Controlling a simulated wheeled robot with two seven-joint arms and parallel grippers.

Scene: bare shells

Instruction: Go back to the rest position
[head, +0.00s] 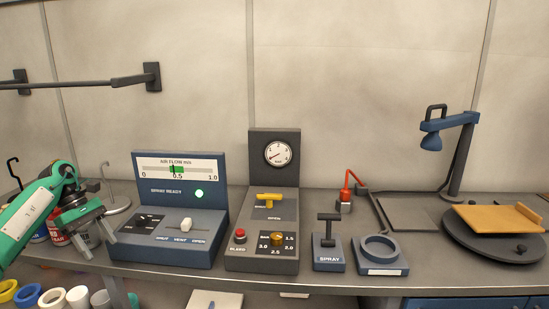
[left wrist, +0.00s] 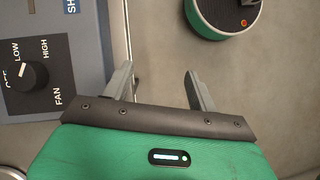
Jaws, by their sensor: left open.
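My left gripper (head: 100,249) is at the left of the head view, on its green arm. Its two fingers are apart with nothing between them. It is in front of the bench's left end, left of the blue air-flow control box (head: 170,252). My right gripper is in neither view.
On the bench stand a gauge panel (head: 289,175) with a yellow lever, a SPRAY lever box (head: 329,263), a ring holder (head: 381,277), a blue lamp (head: 456,125) and a turntable (head: 475,247) with an orange board.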

